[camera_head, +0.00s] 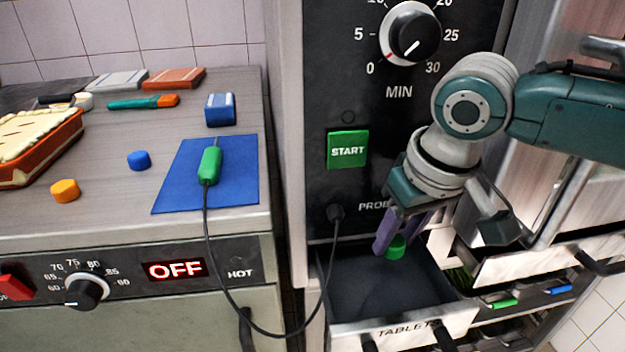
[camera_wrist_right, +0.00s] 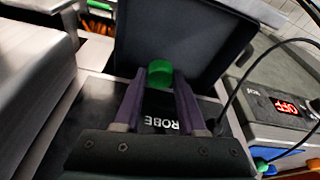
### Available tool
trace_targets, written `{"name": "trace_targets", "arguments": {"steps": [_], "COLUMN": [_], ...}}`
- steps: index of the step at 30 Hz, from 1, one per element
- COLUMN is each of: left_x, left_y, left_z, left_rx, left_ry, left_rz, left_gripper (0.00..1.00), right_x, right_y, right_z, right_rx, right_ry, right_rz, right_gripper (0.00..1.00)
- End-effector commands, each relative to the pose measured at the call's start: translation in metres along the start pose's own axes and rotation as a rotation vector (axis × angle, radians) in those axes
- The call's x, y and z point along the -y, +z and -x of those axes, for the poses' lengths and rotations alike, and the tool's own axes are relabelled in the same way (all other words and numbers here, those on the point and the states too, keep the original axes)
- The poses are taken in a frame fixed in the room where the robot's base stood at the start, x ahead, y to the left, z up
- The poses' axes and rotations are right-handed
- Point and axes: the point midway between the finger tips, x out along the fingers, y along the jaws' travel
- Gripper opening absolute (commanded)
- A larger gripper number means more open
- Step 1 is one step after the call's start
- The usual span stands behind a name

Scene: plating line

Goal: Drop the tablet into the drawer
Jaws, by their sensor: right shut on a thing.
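A green tablet (camera_head: 396,247) is between the purple fingers of my right gripper (camera_head: 395,240). It also shows between the fingertips in the right wrist view (camera_wrist_right: 160,72). The gripper is shut on it and points down over the open, dark-lined drawer (camera_head: 455,326), whose front is labelled TABLETS. In the head view the tablet appears above the back part of the drawer, apart from its floor. The drawer also shows beyond the tablet in the wrist view (camera_wrist_right: 215,45). My left gripper is not in view.
A cable runs from the green probe (camera_head: 210,165) on the blue mat (camera_head: 240,185) to the panel, hanging left of the drawer. A blue tablet (camera_head: 139,160) and an orange one (camera_head: 65,190) lie on the counter. Another open drawer (camera_head: 545,255) stands at right.

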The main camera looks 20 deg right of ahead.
Motion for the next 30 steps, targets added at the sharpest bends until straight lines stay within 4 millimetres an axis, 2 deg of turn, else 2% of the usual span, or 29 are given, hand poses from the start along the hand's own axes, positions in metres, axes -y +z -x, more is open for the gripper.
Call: {"name": "trace_targets", "arguments": {"steps": [8,9,18,26,30], "left_x": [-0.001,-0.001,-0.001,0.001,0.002], "left_y": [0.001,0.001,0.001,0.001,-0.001], "left_z": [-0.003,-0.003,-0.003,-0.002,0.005], "left_rx": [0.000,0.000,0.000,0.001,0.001], "left_ry": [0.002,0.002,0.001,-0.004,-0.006], "left_rz": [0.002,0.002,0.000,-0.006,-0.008], "left_gripper": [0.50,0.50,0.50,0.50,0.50], "right_x": [0.000,0.000,0.000,0.000,-0.001], "right_y": [0.000,0.000,0.001,0.000,-0.001], "right_z": [-0.002,-0.002,-0.002,0.000,0.016], "right_rx": [0.000,0.000,0.000,0.000,-0.002], "right_ry": [0.000,0.000,0.000,0.000,0.000], "right_rz": [0.000,0.000,0.000,0.000,0.001], "right_gripper": [0.00,0.42,0.75,0.75,0.75]}}
